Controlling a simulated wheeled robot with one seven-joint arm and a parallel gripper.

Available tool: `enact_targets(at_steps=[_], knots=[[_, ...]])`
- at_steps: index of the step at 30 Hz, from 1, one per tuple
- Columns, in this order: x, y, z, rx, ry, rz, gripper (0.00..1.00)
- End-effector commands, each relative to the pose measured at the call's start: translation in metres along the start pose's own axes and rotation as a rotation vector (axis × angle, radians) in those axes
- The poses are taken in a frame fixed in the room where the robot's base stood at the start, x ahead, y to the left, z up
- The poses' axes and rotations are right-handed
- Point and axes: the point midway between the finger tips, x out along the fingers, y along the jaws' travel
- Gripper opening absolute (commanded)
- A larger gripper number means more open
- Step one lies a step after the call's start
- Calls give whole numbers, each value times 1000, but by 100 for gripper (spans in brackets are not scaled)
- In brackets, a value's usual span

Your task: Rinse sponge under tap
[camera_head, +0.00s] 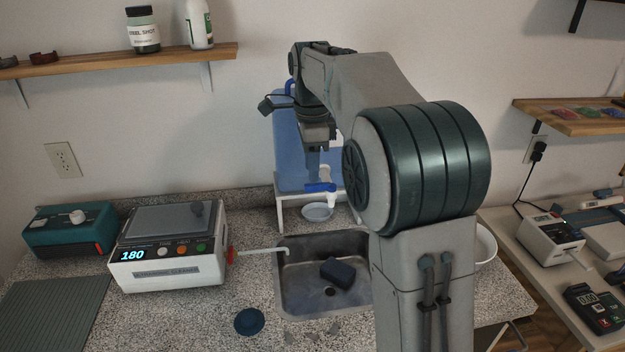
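A dark blue block, which looks like the sponge (338,272), lies in the metal sink (296,292). A blue water container (287,150) stands on a white stand (281,216) behind the sink. A tap with a blue handle (318,187) is at its lower front. My gripper (314,174) points down just above or in front of the tap handle, well away from the sponge. The fingers are small and overlap the blue container behind, so I cannot tell their opening or any contact with the handle. Whether water runs is not clear.
A white ultrasonic cleaner (165,272) stands left of the sink, its white spout (263,251) reaching over the sink's edge. A small dish (317,211) is below the tap. A dark blue round object (249,321) lies on the front counter. A white bowl (486,246) is partly hidden by my arm.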

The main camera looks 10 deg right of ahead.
Motion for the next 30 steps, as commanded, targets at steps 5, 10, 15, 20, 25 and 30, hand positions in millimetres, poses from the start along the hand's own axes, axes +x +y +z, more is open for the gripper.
enact_targets(at_steps=[5, 10, 15, 20, 25, 30], knots=[[26, 0, 0, 0, 0, 2, 33], [37, 0, 0, 0, 0, 1, 33], [39, 0, 0, -1, 0, 0, 33], [39, 0, 0, -1, 0, 0, 22], [39, 0, 0, -1, 0, 0, 0], [38, 0, 0, -9, 0, 0, 0]])
